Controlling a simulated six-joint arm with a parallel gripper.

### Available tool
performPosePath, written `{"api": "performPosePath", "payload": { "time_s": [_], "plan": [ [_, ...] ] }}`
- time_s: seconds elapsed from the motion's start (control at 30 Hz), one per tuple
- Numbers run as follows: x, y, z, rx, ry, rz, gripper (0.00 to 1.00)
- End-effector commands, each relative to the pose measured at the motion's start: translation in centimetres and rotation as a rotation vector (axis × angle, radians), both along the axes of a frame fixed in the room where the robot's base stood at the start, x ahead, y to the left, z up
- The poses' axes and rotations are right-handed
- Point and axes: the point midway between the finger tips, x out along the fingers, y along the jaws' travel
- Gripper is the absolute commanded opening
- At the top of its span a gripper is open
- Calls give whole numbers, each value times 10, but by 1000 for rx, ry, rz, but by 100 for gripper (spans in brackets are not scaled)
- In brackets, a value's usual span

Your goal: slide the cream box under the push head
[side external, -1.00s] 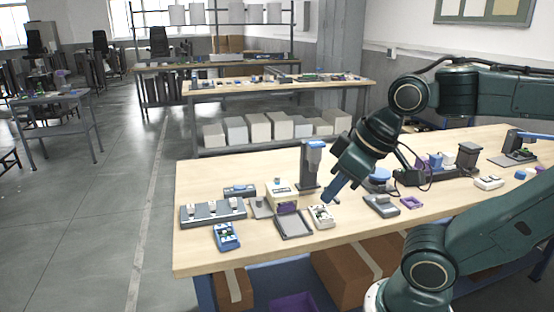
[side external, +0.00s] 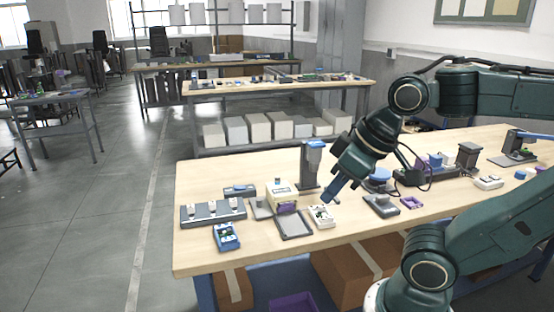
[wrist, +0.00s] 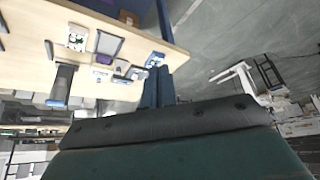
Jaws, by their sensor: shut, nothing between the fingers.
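A boxy cream box (side external: 284,189) with a purple part low on its front stands on the table at centre left. A grey upright column with a blue head (side external: 314,146) stands behind and right of it; I take that blue part as the push head. My gripper (side external: 329,199) is shut and empty, its blue fingers pointing down and left. In the side view, its tips show just above a flat cream unit with dark and green marks (side external: 320,217), right of the cream box. I cannot tell the exact gap. The fingers also show in the wrist view (wrist: 158,74).
A grey tray (side external: 294,225) lies in front of the cream box. A grey rack (side external: 201,214), a blue device (side external: 226,236) and a small blue-grey unit (side external: 240,190) are left. A grey device (side external: 381,206) and a purple frame (side external: 411,202) are right. The table's front left corner is clear.

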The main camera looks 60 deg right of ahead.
Motion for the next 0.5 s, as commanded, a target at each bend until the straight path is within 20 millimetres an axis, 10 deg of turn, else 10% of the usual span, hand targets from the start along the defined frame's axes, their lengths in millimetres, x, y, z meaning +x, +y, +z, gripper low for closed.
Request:
{"api": "performPosePath", "payload": {
  "time_s": [0.5],
  "plan": [
    [16,-4,7,40,24,-96,0]
  ]
}}
